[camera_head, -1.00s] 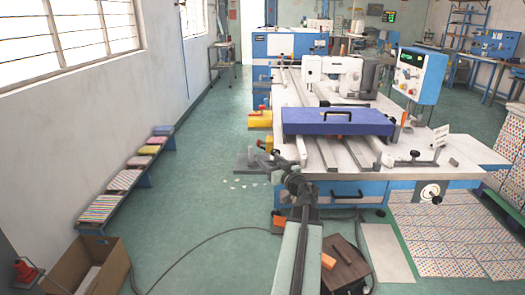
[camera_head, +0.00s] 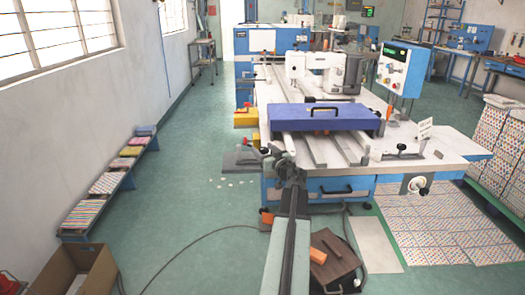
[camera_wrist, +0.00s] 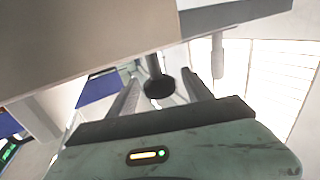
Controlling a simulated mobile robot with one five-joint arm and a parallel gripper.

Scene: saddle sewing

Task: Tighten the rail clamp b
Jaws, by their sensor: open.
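A dark round clamp knob (camera_wrist: 158,88) on a short stem shows in the wrist view, between and beyond the two fingers of my gripper (camera_wrist: 160,92). The gripper is open, and I see no contact with the knob. In the head view, my gripper (camera_head: 281,158) is at the left front corner of the sewing machine's table (camera_head: 440,155). A clamp with a black and red handle (camera_head: 268,149) is close beside it. Another black-knobbed clamp (camera_head: 402,148) stands on the table's front right. No letter is readable on either clamp, so I cannot tell which is b.
A blue cover with a black handle (camera_head: 325,118) lies across the rails behind my gripper. A control box (camera_head: 400,68) stands at the right. A brown case (camera_head: 335,258) is on the floor beside my arm. The floor at left (camera_head: 185,190) is mostly clear.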

